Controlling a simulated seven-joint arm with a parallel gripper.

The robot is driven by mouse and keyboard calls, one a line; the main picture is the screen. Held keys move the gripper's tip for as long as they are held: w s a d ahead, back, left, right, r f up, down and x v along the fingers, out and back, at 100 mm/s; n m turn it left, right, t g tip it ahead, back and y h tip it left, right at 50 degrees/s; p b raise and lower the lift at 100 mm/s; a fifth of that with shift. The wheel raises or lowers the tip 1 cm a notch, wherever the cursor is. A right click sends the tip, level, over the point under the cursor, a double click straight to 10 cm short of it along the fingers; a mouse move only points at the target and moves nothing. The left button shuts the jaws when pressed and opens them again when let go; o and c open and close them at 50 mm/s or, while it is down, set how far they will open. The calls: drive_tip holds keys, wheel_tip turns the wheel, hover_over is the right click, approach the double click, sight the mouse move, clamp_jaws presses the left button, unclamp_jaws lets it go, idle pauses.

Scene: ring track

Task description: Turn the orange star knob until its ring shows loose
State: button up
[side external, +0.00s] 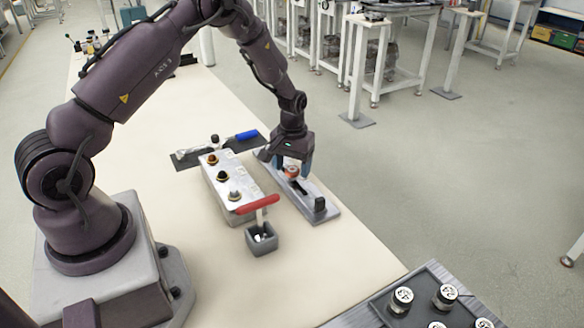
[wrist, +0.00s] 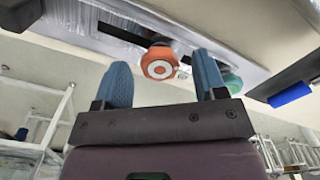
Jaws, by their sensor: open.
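My gripper (side external: 292,172) points down over a slotted grey plate (side external: 318,215) on the bench. Its two blue fingers are apart. An orange knob (wrist: 158,63) with a pale ring on its face shows between the fingers in the wrist view, apart from both. It also shows between them in the side view (side external: 291,171). I cannot make out its star shape or whether its ring shows loose. A green round part (wrist: 233,83) is partly hidden behind the right finger in the wrist view.
Left of the plate stands a pale box (side external: 222,190) with several small knobs. In front are a grey cup (side external: 262,240) and a red-handled part (side external: 257,204). A dark tray (side external: 385,308) of round white-topped parts is at lower right. A blue-handled tool (side external: 246,135) lies behind.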

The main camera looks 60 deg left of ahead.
sight(292, 170)
wheel_tip(292, 170, up, 12)
idle(0.4)
drive_tip(key=s+d+r+m+t, duration=0.2)
drive_tip(key=s+d+r+m, duration=0.1)
drive_tip(key=s+d+r, duration=0.4)
drive_tip(key=s+d+r+m+t, duration=0.3)
drive_tip(key=s+d+r, duration=0.4)
drive_tip(key=s+r, duration=0.4)
drive_tip(key=s+m, duration=0.1)
drive_tip(key=s, duration=0.3)
drive_tip(key=shift+s+d+r+t, duration=0.25)
drive_tip(key=shift+s+r+t, duration=0.05)
drive_tip(key=shift+s+r, duration=0.1)
